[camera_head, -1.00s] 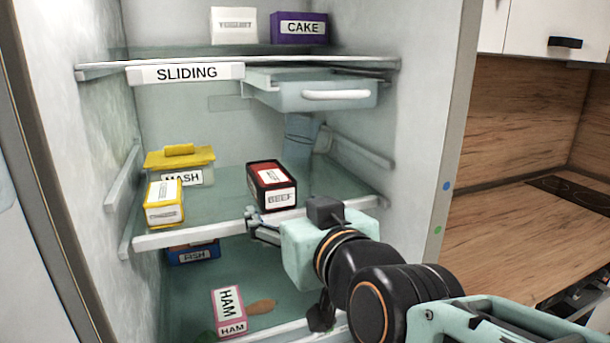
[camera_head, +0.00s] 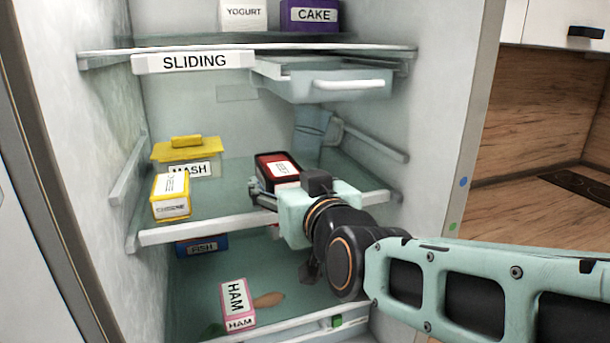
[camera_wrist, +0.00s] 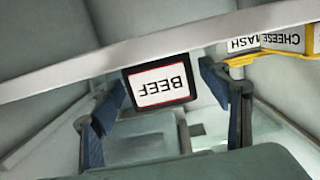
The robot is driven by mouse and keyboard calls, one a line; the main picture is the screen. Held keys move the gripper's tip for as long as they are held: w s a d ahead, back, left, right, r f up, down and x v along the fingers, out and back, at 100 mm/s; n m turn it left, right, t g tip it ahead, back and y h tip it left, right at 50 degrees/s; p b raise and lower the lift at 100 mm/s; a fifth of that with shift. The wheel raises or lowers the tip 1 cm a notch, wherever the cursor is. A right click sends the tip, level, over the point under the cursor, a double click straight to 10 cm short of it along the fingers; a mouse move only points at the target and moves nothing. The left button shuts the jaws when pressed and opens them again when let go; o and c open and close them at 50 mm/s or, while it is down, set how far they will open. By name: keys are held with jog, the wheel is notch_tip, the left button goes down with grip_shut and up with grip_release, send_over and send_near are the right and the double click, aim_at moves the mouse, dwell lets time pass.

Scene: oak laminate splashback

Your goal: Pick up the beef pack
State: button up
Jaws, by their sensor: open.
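The beef pack (camera_head: 278,168) is a black and red box with a white label, standing on the middle glass shelf inside the fridge. In the wrist view its BEEF label (camera_wrist: 161,85) appears upside down, between and beyond my two fingers. My gripper (camera_wrist: 165,125) is open and empty, its blue-padded fingers spread to either side of the pack. In the head view my gripper (camera_head: 262,194) is at the shelf's front edge, just in front of the pack, and my wrist hides the pack's lower front. I cannot tell whether the fingers touch it.
The yellow cheese pack (camera_head: 171,196) and yellow-lidded mash box (camera_head: 185,155) stand left on the same shelf. The shelf's white front rail (camera_head: 190,232) runs near my gripper. A sliding drawer (camera_head: 335,84) hangs above. Ham (camera_head: 237,303) and fish (camera_head: 202,245) packs are below.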

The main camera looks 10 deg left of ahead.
jog(key=shift+p+x, duration=0.4)
jog(key=shift+x, duration=2.05)
jog(key=shift+s+r, duration=0.1)
jog(key=shift+r, duration=0.1)
jog(key=shift+c, duration=0.5)
jog(key=shift+a, duration=0.1)
jog(key=c, duration=1.5)
